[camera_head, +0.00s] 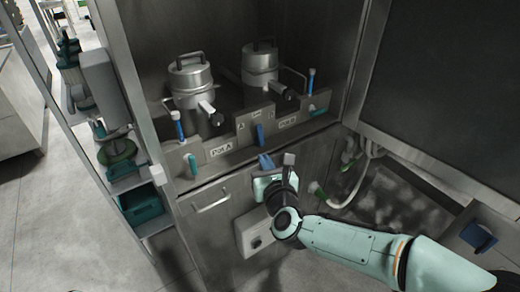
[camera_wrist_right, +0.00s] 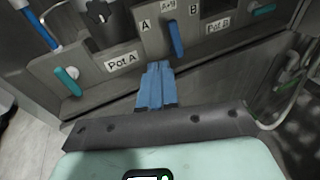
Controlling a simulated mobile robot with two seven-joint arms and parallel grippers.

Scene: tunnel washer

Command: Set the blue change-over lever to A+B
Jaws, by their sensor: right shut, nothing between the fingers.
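The blue change-over lever (camera_head: 259,134) sits on the middle raised plate of the steel panel, between Pot A and Pot B. In the right wrist view the lever (camera_wrist_right: 176,39) stands nearly upright below the A+B label (camera_wrist_right: 168,6), its lower end slightly right. The A label (camera_wrist_right: 145,25) is to its left and the B label (camera_wrist_right: 193,11) to its right. My right gripper (camera_head: 266,161) is shut and empty, just below and in front of the lever. Its blue fingers (camera_wrist_right: 155,86) point towards the panel; contact with the lever cannot be made out. My left gripper is out of view.
Teal handles sit under Pot A (camera_head: 192,164) and Pot B (camera_head: 312,112). Two steel pots (camera_head: 188,82) stand behind the panel. Blue-topped valves (camera_head: 178,125) rise at both ends. A bar handle (camera_head: 211,200) and a grey box (camera_head: 254,233) are below. White hoses (camera_head: 350,180) hang at right.

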